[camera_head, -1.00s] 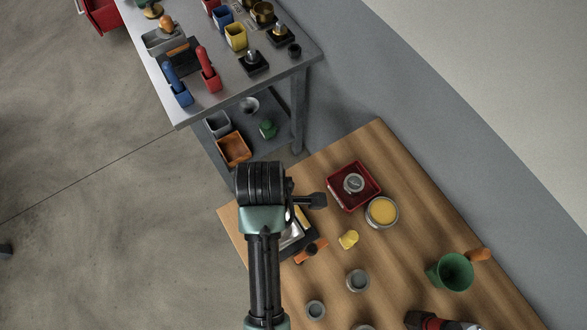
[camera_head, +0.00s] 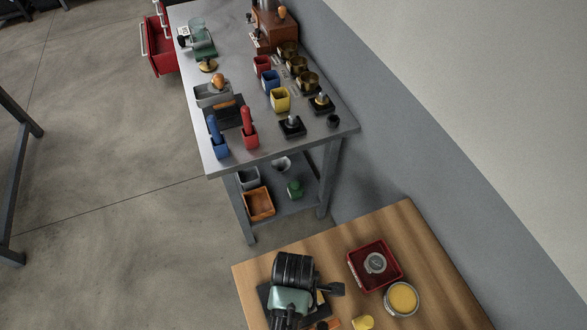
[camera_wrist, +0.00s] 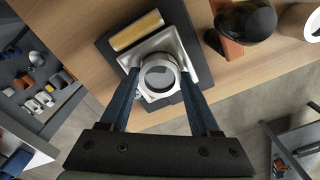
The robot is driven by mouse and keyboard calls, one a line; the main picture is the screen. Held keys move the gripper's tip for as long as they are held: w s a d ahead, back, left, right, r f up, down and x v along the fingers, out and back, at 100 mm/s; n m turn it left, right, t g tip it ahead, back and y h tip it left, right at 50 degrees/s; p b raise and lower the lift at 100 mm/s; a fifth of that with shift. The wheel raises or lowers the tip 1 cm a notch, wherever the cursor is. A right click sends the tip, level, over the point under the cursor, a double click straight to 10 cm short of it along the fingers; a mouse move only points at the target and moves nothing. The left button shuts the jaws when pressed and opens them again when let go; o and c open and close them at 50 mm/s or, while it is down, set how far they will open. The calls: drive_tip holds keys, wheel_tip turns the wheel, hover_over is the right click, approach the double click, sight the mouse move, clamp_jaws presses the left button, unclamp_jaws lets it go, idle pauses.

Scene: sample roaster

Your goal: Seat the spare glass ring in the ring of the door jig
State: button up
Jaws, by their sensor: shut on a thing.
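The door jig shows in the wrist view as a dark base (camera_wrist: 108,47) with a pale metal plate (camera_wrist: 190,50) and a brass-coloured bar (camera_wrist: 135,30). My gripper (camera_wrist: 159,75) has one finger on each side of a round metal-rimmed glass ring (camera_wrist: 160,92) and is shut on it. The ring appears over the plate; whether it sits in the jig's ring or just above it I cannot tell. In the head view my gripper and arm cover most of the jig (camera_head: 266,292) on the wooden table.
On the wooden table (camera_head: 330,245), a red tray (camera_head: 358,276) holds a grey round piece (camera_head: 375,263), beside a tin with yellow contents (camera_head: 402,298). A dark round-headed, orange-handled tool (camera_wrist: 245,22) lies near the jig. A grey workbench (camera_head: 225,60) stands beyond, with cups and tools.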

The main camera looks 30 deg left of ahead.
drive_tip(key=shift+f, duration=0.2)
drive_tip(key=o, duration=1.4)
drive_tip(key=shift+o, duration=0.2)
drive_tip(key=shift+r, duration=0.2)
